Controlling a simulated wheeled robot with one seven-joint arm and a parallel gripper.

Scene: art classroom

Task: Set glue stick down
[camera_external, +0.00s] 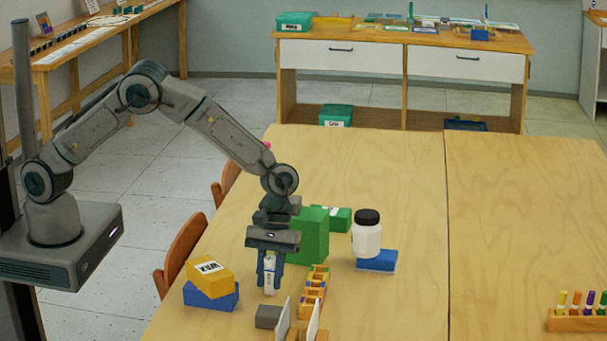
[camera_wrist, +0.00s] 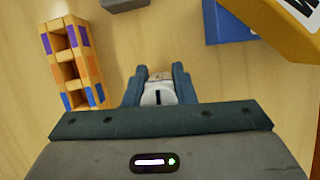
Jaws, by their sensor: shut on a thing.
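A white glue stick (camera_external: 269,274) is upright between the fingers of my gripper (camera_external: 269,268). In the wrist view the glue stick (camera_wrist: 159,93) shows from above, with a pale round end, and my gripper (camera_wrist: 159,88) is shut on it. The glue stick is over the wooden table (camera_external: 390,290), left of a slotted wooden holder with coloured patches (camera_external: 313,291). I cannot tell whether its lower end touches the table.
A yellow box (camera_external: 210,277) lies on a blue box (camera_external: 211,298) to the left. A grey block (camera_external: 268,317) is in front. The table's right side is mostly clear.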

